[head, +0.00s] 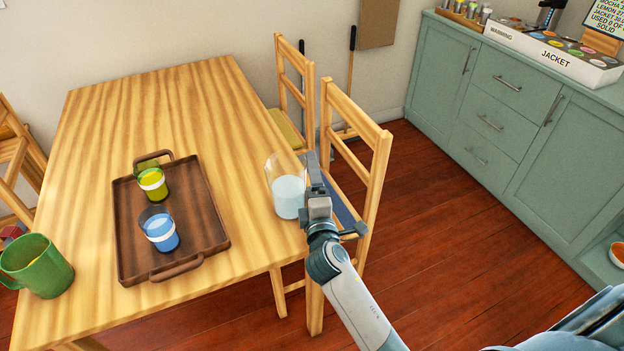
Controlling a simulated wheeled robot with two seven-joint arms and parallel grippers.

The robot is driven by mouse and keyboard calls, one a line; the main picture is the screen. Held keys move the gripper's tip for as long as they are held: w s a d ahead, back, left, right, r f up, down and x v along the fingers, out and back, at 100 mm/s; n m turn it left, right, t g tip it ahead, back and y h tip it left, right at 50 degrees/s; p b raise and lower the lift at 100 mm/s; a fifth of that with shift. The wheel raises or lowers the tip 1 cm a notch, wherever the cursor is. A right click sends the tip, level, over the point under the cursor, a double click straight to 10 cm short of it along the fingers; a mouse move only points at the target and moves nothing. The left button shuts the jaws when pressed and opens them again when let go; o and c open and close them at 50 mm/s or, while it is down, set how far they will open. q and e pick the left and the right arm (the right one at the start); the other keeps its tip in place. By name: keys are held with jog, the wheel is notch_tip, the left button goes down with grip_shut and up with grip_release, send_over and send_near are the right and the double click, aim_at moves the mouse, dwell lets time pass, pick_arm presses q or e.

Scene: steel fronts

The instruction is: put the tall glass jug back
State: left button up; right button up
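The tall glass jug (287,192) is clear, upright and holds a pale bluish-white liquid. It appears at the right edge of the wooden table (215,105); whether it rests there or is held just above cannot be told. My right gripper (313,172) is at the jug's right side, covering that side and any handle. Its fingers are seen edge-on, so their opening and any grip on the jug are hidden. My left gripper is out of view.
A brown tray (198,215) on the table holds a yellow-green cup (152,182) and a blue cup (160,230). A green mug (38,267) stands at left. Wooden chairs (352,150) stand close behind the gripper. Green cabinets (510,120) line the right wall.

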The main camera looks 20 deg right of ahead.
jog(key=shift+o, duration=1)
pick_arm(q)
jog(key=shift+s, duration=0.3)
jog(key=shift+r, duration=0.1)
pick_arm(e)
jog(key=shift+r, duration=0.2)
jog(key=shift+s+a+f, duration=0.1)
jog(key=shift+s+f, duration=0.05)
jog(key=shift+s, duration=0.2)
jog(key=b+v, duration=0.1)
jog(key=v, duration=0.9)
jog(key=shift+s+a, duration=0.15)
jog(key=shift+s, duration=0.5)
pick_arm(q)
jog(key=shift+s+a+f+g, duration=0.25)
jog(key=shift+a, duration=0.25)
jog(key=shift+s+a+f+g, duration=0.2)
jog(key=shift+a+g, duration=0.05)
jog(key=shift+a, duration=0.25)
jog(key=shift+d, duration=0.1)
